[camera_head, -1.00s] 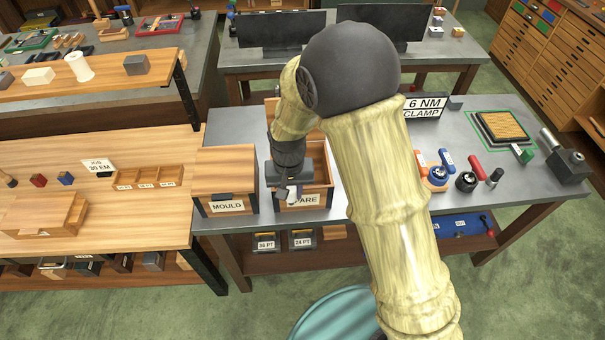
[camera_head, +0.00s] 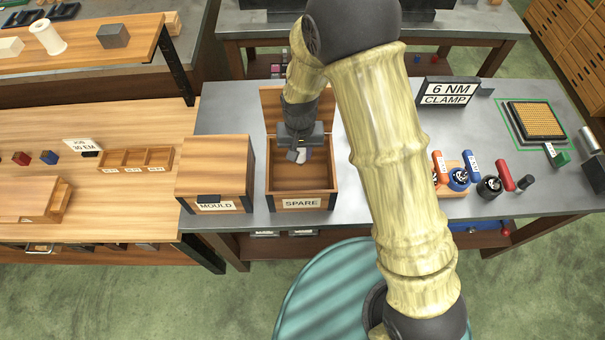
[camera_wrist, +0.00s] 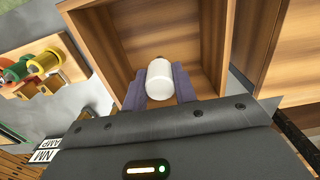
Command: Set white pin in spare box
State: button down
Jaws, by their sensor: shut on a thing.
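The white pin (camera_wrist: 160,80) is held between the two fingers of my gripper (camera_wrist: 160,88) in the wrist view. My gripper also shows in the head view (camera_head: 298,157), shut on the pin, over the open spare box (camera_head: 302,203). The spare box is wooden, with dark corners, a "SPARE" label and its lid raised at the back. In the wrist view the box's wooden wall (camera_wrist: 98,50) surrounds the pin on the far sides. The head view shows the pin only as a small pale patch, so its height above the floor cannot be told.
The shut mould box (camera_head: 215,170) stands just left of the spare box. A "6 NM CLAMP" sign (camera_head: 448,92) and several coloured-handled tools are to the right. My own arm covers part of the bench. A wooden table with small trays (camera_head: 135,160) lies left.

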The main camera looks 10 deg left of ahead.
aim_at(300, 165)
jog(key=shift+s+r, duration=0.1)
jog(key=shift+s, duration=0.1)
jog(key=shift+f+p, duration=0.95)
jog(key=shift+f, duration=2)
jog(key=shift+f, duration=0.1)
jog(key=shift+w+f+p, duration=0.1)
jog(key=shift+f+p, duration=0.65)
jog(key=shift+f, duration=1.25)
jog(key=shift+d, duration=0.1)
jog(key=shift+f, duration=0.15)
jog(key=c, duration=1.1)
grip_release()
